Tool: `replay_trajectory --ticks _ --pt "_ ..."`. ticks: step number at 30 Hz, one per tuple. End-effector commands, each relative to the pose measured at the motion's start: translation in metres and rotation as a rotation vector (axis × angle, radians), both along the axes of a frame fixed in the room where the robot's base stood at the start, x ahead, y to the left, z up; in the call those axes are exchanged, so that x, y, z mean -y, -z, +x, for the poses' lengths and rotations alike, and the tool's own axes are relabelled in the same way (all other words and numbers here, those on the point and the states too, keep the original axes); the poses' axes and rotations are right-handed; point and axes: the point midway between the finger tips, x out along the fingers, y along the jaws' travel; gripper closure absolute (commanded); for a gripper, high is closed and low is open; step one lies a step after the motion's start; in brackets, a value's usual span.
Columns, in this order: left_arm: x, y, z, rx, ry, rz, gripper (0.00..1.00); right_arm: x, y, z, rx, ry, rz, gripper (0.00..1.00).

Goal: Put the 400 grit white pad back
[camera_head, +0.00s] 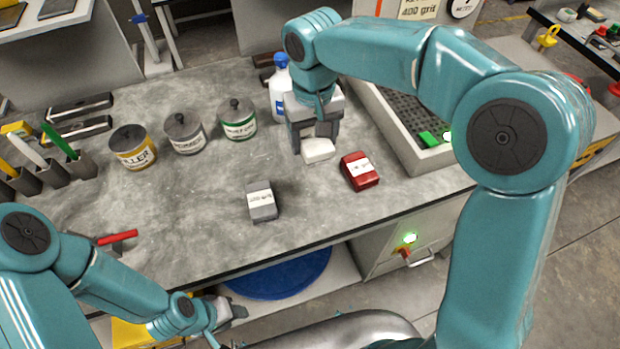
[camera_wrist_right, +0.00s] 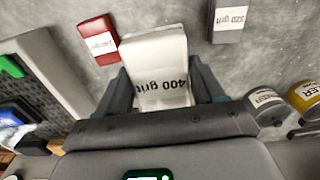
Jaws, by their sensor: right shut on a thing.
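The white pad (camera_head: 318,150) is between the fingers of my right gripper (camera_head: 316,133), which points down over the workbench. In the right wrist view the white pad (camera_wrist_right: 155,62) shows its "400 grit" label, with a finger of the right gripper (camera_wrist_right: 160,88) against each side. I cannot tell whether the pad touches the bench top. My left gripper (camera_head: 228,312) is low at the front, below the bench edge; its fingers are too small to read.
A red pad (camera_head: 360,171) lies just right of the white pad. A grey "320 grit" pad (camera_head: 262,201) lies nearer the front. A spray bottle (camera_head: 281,88) stands behind left, with lidded cans (camera_head: 238,121) further left. A perforated tray (camera_head: 395,115) is at right. The bench's front middle is clear.

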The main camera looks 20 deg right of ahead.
Motion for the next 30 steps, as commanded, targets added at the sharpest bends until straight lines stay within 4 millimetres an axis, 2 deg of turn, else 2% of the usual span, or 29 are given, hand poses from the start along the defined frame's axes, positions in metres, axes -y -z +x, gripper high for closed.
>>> replay_trajectory --ticks 3,9,14,21,30 --pt "0.000 0.000 0.000 0.000 0.000 0.000 0.57 0.000 0.036 -0.001 -0.006 0.001 -0.002 0.57" --pt "0.000 -0.002 0.000 0.000 0.000 0.000 0.57 -0.001 0.082 0.000 -0.003 0.001 -0.001 0.57" --pt "0.000 -0.003 0.000 0.000 0.000 0.000 0.57 -0.003 0.097 0.001 0.001 0.000 0.000 0.57" --pt "0.000 -0.005 0.000 0.000 0.000 0.000 0.57 -0.004 0.133 0.000 -0.001 0.000 0.000 0.57" --pt "0.000 -0.004 0.000 0.000 0.000 0.000 0.57 -0.004 0.138 0.001 0.002 0.000 0.000 0.57"
